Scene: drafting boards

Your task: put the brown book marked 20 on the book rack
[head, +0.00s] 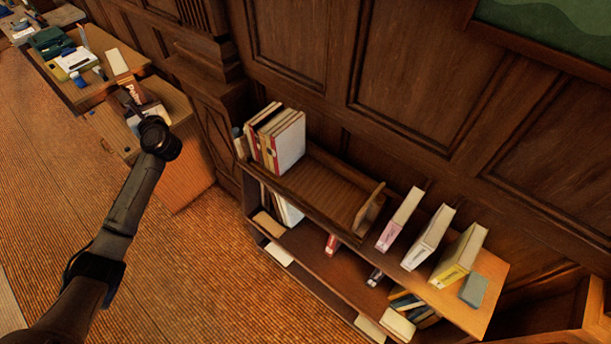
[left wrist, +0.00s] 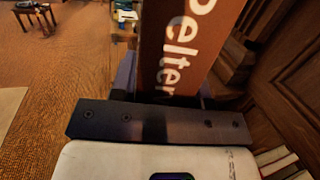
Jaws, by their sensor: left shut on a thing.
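My left gripper (head: 142,108) is at the upper left of the head view, away from the shelf unit. It is shut on a brown book (head: 132,93) with white lettering. In the left wrist view the brown cover (left wrist: 178,50) stands up between the fingers and reads "Pelter"; I cannot see a 20 on it. The wooden book rack (head: 325,187) is on top of the low shelf unit. Several books (head: 283,140) stand at its left end, and an upright end piece closes its right end. Its middle is empty. My right gripper is not in view.
Several pale-paged books (head: 428,237) stand on the shelf top right of the rack, near a small grey-blue item (head: 473,290). Lower shelves hold more books. A desk (head: 95,85) with office items stands at the upper left. Panelled wall is behind; open floor in front.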

